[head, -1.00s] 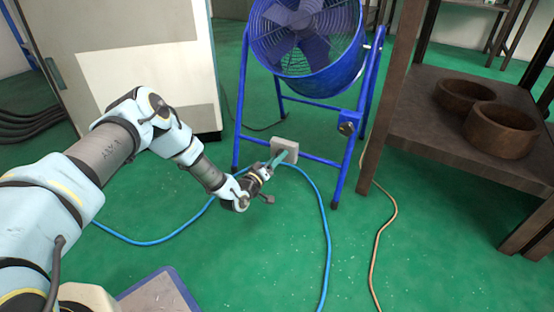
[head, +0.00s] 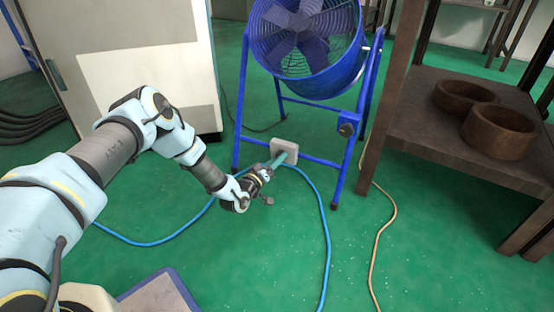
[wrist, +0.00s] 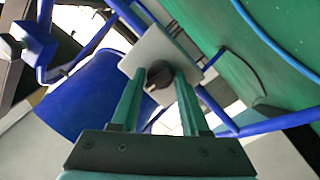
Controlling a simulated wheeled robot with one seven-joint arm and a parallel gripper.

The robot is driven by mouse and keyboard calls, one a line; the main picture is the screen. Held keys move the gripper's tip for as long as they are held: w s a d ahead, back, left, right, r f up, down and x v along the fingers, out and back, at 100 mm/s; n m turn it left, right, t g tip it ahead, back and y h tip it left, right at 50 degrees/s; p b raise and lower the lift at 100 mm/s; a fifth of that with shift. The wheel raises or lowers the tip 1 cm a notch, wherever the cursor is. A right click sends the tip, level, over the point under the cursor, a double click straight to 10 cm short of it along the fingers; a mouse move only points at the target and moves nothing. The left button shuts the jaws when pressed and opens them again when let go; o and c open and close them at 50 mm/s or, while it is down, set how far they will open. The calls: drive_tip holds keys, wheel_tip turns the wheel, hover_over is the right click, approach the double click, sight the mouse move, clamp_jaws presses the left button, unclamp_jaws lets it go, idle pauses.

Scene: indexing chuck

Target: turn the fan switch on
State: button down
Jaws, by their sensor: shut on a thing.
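The fan (head: 305,40) is blue, a round caged drum on a tubular blue stand. A pale square switch plate (head: 291,147) is fixed on the stand's lower crossbar; it also shows in the wrist view (wrist: 174,50). A dark round knob (wrist: 159,80) sits on the plate's face. My gripper (head: 279,159) reaches the plate from the lower left. In the wrist view its two green fingers (wrist: 158,88) stand on either side of the knob and are shut on it. The knob is partly hidden between the fingertips, and its pointing direction is hard to tell.
A brown shelf (head: 420,110) with two round wooden bowls (head: 499,131) stands to the right. A pale cabinet (head: 130,60) stands behind my arm. A blue cable (head: 324,235) and an orange cable (head: 378,240) lie on the green floor.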

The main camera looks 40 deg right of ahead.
drive_tip(key=m+p, duration=0.2)
drive_tip(key=m, duration=0.3)
drive_tip(key=m+y+p, duration=0.1)
drive_tip(key=m+p, duration=0.2)
drive_tip(key=m, duration=0.2)
drive_tip(key=shift+r+t, duration=0.1)
drive_tip(key=shift+t, duration=0.3)
idle(0.4)
drive_tip(key=shift+c, duration=2.2)
unclamp_jaws()
drive_tip(key=p+v, duration=0.4)
drive_tip(key=v, duration=0.7)
drive_tip(key=shift+r, duration=0.15)
